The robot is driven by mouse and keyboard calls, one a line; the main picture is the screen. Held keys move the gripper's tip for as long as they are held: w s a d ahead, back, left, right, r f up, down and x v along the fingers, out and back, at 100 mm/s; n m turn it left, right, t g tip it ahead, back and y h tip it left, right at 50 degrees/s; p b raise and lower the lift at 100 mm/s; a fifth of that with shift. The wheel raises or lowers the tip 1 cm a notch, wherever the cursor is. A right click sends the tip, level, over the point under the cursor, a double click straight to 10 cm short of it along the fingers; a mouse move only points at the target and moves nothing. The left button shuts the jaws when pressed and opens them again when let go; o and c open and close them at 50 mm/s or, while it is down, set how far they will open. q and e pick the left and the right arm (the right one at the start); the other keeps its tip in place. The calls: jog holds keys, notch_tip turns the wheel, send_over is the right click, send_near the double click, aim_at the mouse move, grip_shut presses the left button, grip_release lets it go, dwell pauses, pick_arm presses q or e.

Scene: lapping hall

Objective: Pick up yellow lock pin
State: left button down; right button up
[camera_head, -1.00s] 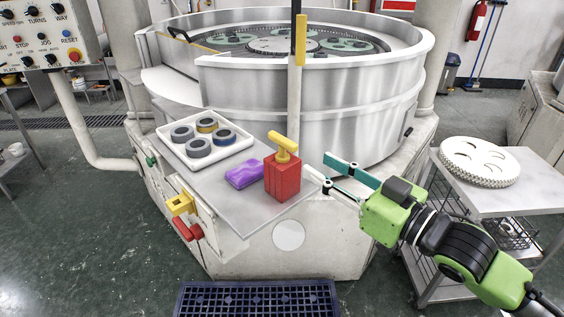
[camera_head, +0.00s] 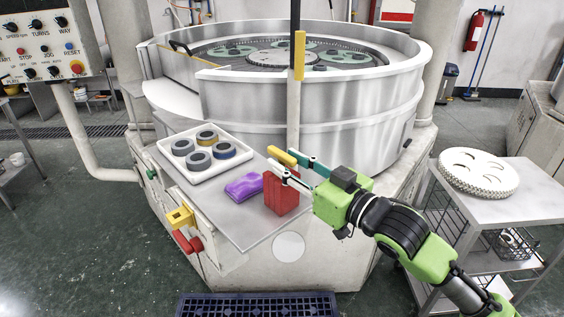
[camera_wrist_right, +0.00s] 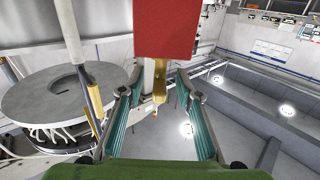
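The yellow lock pin (camera_head: 281,156) stands upright in the red block (camera_head: 282,195) at the right front of the bench top, its crossbar on top. My right gripper (camera_head: 287,164) is at the pin's height, its two teal-padded fingers reaching in from the right and covering part of the pin. In the right wrist view the yellow pin (camera_wrist_right: 159,86) hangs below the red block (camera_wrist_right: 167,28), between the spread fingertips of the right gripper (camera_wrist_right: 153,90). Gaps show on both sides, so the gripper is open. My left gripper is out of view.
A purple cloth (camera_head: 244,187) lies left of the block. Behind it is a white tray (camera_head: 178,173) with several dark rings. A post (camera_head: 296,120) and the large round machine (camera_head: 315,130) stand behind. A trolley (camera_head: 512,200) is at the right.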

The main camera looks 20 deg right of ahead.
jog(key=x, duration=0.2)
jog(key=shift+w+a, duration=0.15)
jog(key=shift+w, duration=0.1)
jog(key=shift+s, duration=0.1)
grip_shut()
